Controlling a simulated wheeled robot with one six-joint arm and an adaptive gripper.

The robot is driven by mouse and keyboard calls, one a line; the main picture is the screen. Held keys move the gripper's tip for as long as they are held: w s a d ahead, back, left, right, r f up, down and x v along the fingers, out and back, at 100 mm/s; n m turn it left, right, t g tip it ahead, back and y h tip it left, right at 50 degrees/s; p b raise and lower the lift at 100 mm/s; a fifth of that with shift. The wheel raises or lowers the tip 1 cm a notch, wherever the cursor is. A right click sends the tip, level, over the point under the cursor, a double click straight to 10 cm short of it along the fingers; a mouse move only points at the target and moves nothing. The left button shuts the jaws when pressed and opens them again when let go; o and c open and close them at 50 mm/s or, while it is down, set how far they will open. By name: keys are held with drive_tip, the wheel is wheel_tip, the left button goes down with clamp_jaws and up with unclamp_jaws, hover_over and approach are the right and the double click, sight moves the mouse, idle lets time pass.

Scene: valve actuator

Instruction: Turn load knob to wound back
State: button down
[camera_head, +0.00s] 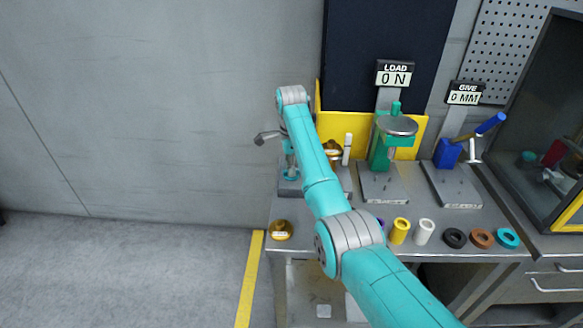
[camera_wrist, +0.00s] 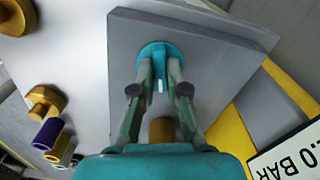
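The load stand (camera_head: 380,145) is green, under the sign "LOAD 0 N" (camera_head: 394,75). It bears a silver disc (camera_head: 397,125) with a small green knob (camera_head: 396,108) above it, which looks like the load knob. My gripper (camera_head: 290,165) points down at the grey-based fixture left of the load stand, well away from the knob. In the wrist view my gripper (camera_wrist: 160,75) has its fingertips apart at a round teal piece (camera_wrist: 156,52) on a grey plate (camera_wrist: 215,70). Whether they touch it cannot be told. The load knob is not recognisable in the wrist view.
The give stand (camera_head: 447,153) with a blue handle reads "0 MM". Several rings and cylinders, such as a yellow one (camera_head: 399,230), line the bench front. A brass piece (camera_head: 281,230) sits at the front left corner. A yellow-framed cabinet (camera_head: 545,120) stands right.

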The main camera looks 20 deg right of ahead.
idle(0.4)
drive_tip(key=n, duration=0.3)
drive_tip(key=shift+n, duration=0.4)
drive_tip(key=n, duration=0.3)
drive_tip(key=shift+n, duration=0.3)
drive_tip(key=n, duration=0.3)
drive_tip(key=shift+n, duration=2.1)
drive_tip(key=c, duration=1.2)
unclamp_jaws()
drive_tip(key=shift+r, duration=0.15)
